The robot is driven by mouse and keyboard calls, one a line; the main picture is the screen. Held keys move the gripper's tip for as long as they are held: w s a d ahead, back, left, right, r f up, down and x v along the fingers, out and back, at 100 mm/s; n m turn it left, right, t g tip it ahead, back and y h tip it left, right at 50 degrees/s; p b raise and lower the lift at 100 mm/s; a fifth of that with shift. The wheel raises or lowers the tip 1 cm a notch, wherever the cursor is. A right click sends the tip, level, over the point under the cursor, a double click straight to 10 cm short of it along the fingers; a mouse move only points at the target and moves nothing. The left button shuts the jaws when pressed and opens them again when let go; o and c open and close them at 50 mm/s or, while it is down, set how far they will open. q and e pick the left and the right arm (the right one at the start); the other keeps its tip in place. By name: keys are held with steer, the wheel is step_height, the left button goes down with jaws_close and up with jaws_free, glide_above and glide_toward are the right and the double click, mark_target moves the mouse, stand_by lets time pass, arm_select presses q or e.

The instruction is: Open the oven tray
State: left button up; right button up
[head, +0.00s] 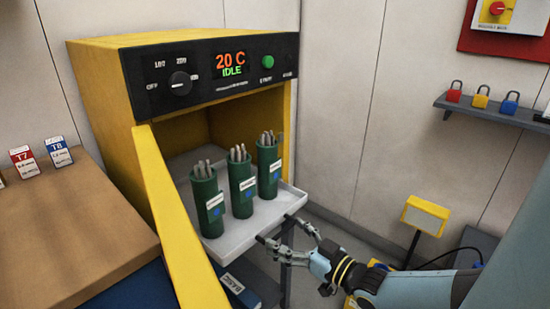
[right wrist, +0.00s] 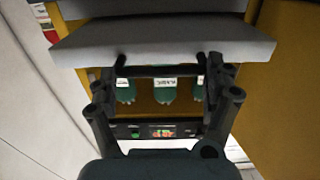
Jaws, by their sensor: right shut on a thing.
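The oven (head: 95,90) is yellow with a black control panel, and its door (head: 180,220) stands open at the left. The pale grey oven tray (head: 235,240) sticks out of the oven opening. Three green canisters (head: 242,200) holding grey rods stand upright on it. My right gripper (head: 280,230) is at the tray's front edge, shut on the tray's handle. In the right wrist view the dark handle bar (right wrist: 160,71) lies between the fingers, by the tray's front edge (right wrist: 160,40). My left gripper is not in view.
The panel display (head: 231,64) reads 20 C IDLE. A brown bench top (head: 70,230) with small labelled boxes is at the left. A wall shelf (head: 495,112) with coloured padlocks is at the right. A yellow-framed box (head: 425,215) stands low behind my right arm.

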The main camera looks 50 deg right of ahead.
steer(key=shift+s+a+r, duration=0.1)
steer(key=shift+s+r, duration=0.1)
steer(key=shift+s, duration=0.95)
steer(key=o, duration=1.5)
steer(key=shift+s, duration=0.1)
